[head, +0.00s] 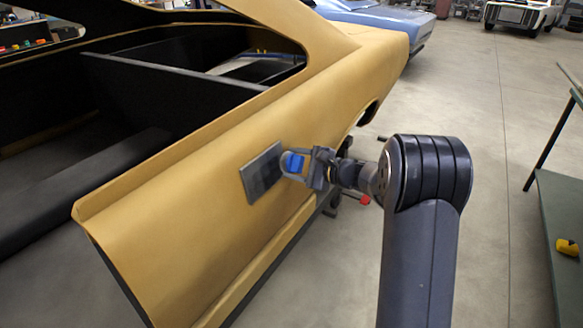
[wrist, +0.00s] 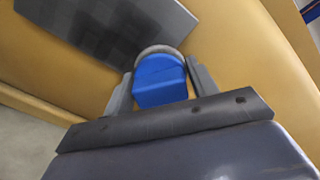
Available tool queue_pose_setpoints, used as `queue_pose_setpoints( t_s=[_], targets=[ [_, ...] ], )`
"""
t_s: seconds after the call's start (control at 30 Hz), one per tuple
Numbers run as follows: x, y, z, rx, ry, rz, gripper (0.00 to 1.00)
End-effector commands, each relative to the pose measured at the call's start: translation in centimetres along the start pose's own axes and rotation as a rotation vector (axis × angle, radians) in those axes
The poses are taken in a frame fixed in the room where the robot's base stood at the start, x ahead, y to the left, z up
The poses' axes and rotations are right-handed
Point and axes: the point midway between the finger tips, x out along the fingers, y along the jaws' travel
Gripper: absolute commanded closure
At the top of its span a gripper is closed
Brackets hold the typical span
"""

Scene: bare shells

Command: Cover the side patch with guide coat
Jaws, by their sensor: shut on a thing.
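The side patch (head: 262,172) is a grey rectangle on the tan car's side panel. In the wrist view the patch (wrist: 100,28) is unevenly toned, with darker blocky areas in the middle and lighter grey along its edges. My gripper (head: 296,164) is shut on a blue applicator (head: 293,161) with a rounded grey pad at its front. In the wrist view the blue applicator (wrist: 160,82) sits between the two grey fingers. The pad is close to the patch's right edge in the head view; I cannot tell whether it touches the panel.
The tan car shell (head: 190,200) fills the left side, with an open window gap above the panel. A green-topped table (head: 562,220) with a yellow item (head: 567,247) stands at the right. Bare concrete floor (head: 470,100) lies between. A blue car (head: 385,22) is behind.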

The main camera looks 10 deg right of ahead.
Motion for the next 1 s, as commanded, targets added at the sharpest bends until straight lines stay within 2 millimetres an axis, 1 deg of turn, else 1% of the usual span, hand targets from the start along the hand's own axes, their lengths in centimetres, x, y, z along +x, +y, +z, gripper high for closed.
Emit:
queue_pose_setpoints(
  t_s=[0.27, 0.6, 0.83, 1.0],
  targets=[
    [0.2, 0.1, -0.1, -0.001, -0.001, 0.000, 0.63],
    [0.5, 1.8, 2.1, -0.002, -0.003, 0.001, 0.63],
    [0.5, 2.1, 2.9, -0.001, -0.004, 0.003, 0.63],
    [0.5, 3.0, 3.9, -0.003, -0.006, 0.003, 0.63]
  ],
)
